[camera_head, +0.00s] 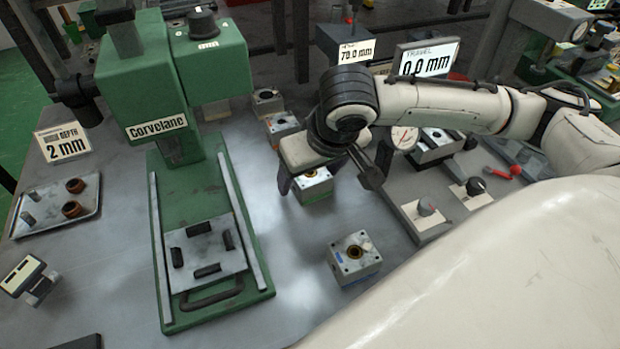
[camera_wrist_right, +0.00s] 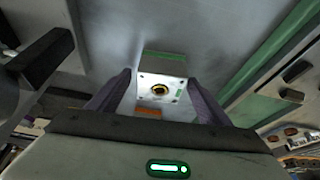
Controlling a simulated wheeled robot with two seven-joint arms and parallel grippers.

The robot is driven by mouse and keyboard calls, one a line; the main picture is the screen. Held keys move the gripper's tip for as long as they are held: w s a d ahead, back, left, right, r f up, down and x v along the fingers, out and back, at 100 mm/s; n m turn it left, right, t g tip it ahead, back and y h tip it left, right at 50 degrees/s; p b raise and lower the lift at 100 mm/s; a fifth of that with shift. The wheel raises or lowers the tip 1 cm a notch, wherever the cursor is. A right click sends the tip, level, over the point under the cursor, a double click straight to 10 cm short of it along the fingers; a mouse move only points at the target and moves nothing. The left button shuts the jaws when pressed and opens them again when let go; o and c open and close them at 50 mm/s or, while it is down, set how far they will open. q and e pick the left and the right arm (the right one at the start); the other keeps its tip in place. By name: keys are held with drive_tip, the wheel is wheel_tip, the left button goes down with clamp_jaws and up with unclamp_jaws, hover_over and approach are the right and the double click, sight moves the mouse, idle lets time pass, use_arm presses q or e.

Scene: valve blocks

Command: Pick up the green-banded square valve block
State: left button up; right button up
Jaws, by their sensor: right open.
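The green-banded square valve block (camera_head: 313,184) stands upright on the grey bench in the head view, with a round brass-rimmed bore in its pale top. A green band shows low on its side. My right gripper (camera_head: 328,186) is over it, pointing down, with its open fingers on either side of it. In the right wrist view the block (camera_wrist_right: 160,91) lies between the two fingers of the gripper (camera_wrist_right: 159,78). I cannot tell whether either finger touches it. My left gripper is not in view.
A blue-banded block (camera_head: 354,256) stands nearer me. An orange-banded block (camera_head: 283,126) and another block (camera_head: 267,101) stand behind the gripper. A knob box (camera_head: 425,217) is at right.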

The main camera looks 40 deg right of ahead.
drive_tip(key=shift+c, duration=0.2)
drive_tip(key=c, duration=1.4)
drive_tip(key=shift+r, duration=0.1)
drive_tip(key=shift+c, duration=0.2)
drive_tip(key=shift+r, duration=0.1)
